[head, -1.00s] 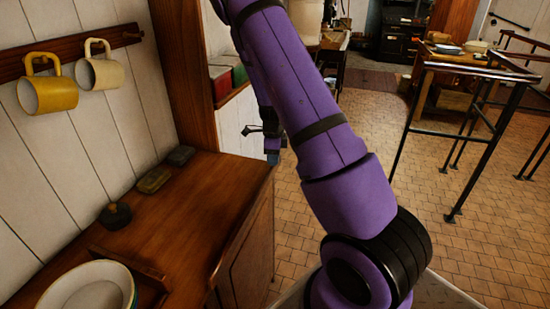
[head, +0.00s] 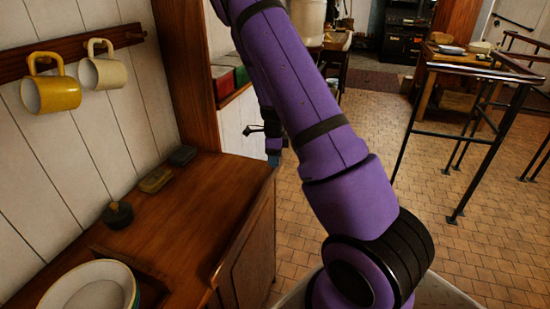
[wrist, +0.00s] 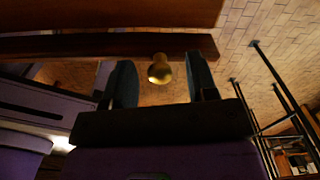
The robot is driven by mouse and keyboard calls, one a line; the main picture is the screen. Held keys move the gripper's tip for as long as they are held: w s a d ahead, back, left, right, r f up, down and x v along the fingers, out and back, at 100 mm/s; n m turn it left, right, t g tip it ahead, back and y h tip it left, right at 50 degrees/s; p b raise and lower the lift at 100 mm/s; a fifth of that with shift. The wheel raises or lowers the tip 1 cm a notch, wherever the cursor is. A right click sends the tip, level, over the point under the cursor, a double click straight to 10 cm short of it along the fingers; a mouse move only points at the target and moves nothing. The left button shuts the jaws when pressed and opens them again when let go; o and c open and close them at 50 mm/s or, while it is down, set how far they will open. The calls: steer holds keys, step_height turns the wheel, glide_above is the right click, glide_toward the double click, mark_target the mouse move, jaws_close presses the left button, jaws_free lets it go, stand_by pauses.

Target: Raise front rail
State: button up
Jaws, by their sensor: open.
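In the wrist view, a dark wooden bar (wrist: 60,46), which looks like the front rail, runs across the upper part of the picture. A brass knob (wrist: 159,69) shows just below the bar. My gripper (wrist: 162,82) is open, with one finger on each side of the knob and a gap on both sides. No contact with the knob is visible. My purple arm hides the rest, and I cannot make out the rail there.
The wooden counter (head: 190,210) holds a stack of plates (head: 95,285), a dark round weight (head: 117,215) and small blocks. A yellow mug (head: 50,95) and a cream mug (head: 103,73) hang on the wall. A black metal railing (head: 470,140) stands right; tiled floor lies open between.

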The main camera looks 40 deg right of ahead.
step_height(320, 180, up, 10)
steer(key=shift+r, duration=0.25)
steer(key=shift+w, duration=0.1)
stand_by(0.4)
steer(key=s+a+r+n+t+y, duration=0.1)
steer(key=s+a+r+n, duration=0.4)
steer(key=a+r+n, duration=0.3)
steer(key=s+a+r+n+t+y, duration=0.1)
steer(key=s+a+r+n+t, duration=0.1)
steer(key=s+a+r+n, duration=0.6)
steer(key=s+a+r+n+t+h, duration=0.1)
steer(key=s+a+r+n, duration=0.2)
steer(key=s, duration=0.5)
steer(key=s+a+r+n+t, duration=0.1)
steer(key=s+a+r+n, duration=0.2)
steer(key=s+r+n, duration=0.2)
steer(key=shift+s+a+r+n+h, duration=0.2)
steer(key=shift+s+n+h, duration=0.2)
steer(key=shift+s+n, duration=1.2)
